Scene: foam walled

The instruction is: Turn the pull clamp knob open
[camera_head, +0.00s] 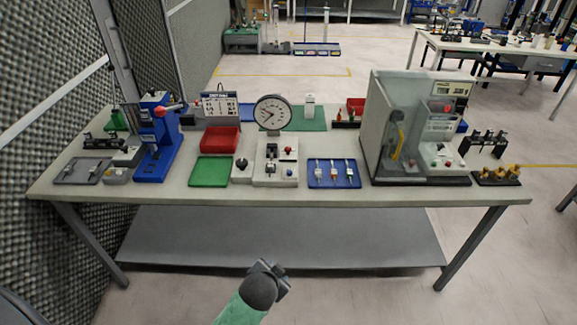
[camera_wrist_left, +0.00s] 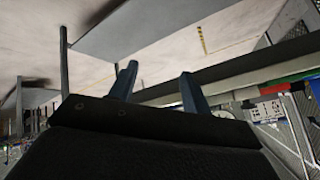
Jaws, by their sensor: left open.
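A small grey box with a black round knob (camera_head: 241,166) stands near the front edge of the workbench. Right beside it is a light grey unit (camera_head: 276,165) with a dial gauge (camera_head: 272,113) behind it and a red knob (camera_head: 288,150) on top. I cannot tell for sure which of these knobs is the pull clamp knob. My left gripper (camera_head: 270,268) is low in front of the bench, below the tabletop and clear of it. In the left wrist view its two fingers (camera_wrist_left: 160,86) are apart with nothing between them. My right gripper is in no view.
The bench top (camera_head: 212,196) also holds a blue press (camera_head: 158,140), a red bin (camera_head: 221,138), a green mat (camera_head: 211,170), a blue tray (camera_head: 334,173) and a large grey machine (camera_head: 418,128). A lower shelf (camera_head: 280,237) runs under the bench. A patterned wall closes the left side.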

